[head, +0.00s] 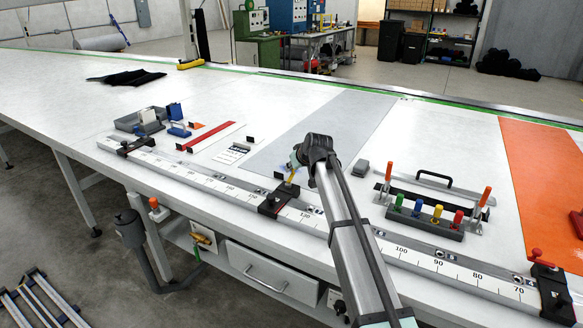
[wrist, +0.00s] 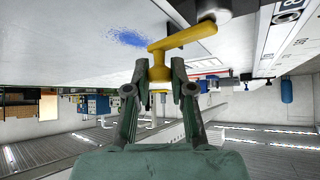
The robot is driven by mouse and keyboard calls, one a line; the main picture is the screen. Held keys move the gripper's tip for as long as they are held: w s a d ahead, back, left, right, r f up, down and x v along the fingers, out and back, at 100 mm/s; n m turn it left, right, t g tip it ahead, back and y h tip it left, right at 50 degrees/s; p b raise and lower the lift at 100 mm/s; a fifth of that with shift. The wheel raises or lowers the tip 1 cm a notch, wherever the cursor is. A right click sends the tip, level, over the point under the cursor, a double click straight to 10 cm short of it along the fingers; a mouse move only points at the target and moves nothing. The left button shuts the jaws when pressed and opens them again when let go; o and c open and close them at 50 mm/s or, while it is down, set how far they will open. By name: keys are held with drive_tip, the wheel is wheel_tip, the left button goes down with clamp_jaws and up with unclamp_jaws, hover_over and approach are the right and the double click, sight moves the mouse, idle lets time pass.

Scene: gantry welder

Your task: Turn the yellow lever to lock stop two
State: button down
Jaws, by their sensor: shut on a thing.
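The yellow lever (head: 291,177) stands up from a dark stop block (head: 271,204) on the ruler rail, near the middle of the bench front. My gripper (head: 296,158) is at the lever's upper end in the head view and hides part of it. In the wrist view, the yellow lever (wrist: 180,38) has a bent arm and a rounded knob. The fingers of my gripper (wrist: 159,88) are shut on the knob, one on each side. The lever's far end meets a grey round part at the block.
The ruler rail (head: 335,228) runs along the bench front. Another dark stop (head: 139,146) sits at its left; one with a red lever (head: 541,258) sits at the right. A rack with coloured handles (head: 425,217) stands right of my arm. The grey mat (head: 320,130) behind is mostly clear.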

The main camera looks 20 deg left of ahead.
drive_tip(key=shift+f, duration=0.1)
idle(0.3)
drive_tip(key=c, duration=1)
unclamp_jaws()
drive_tip(key=v, duration=1.2)
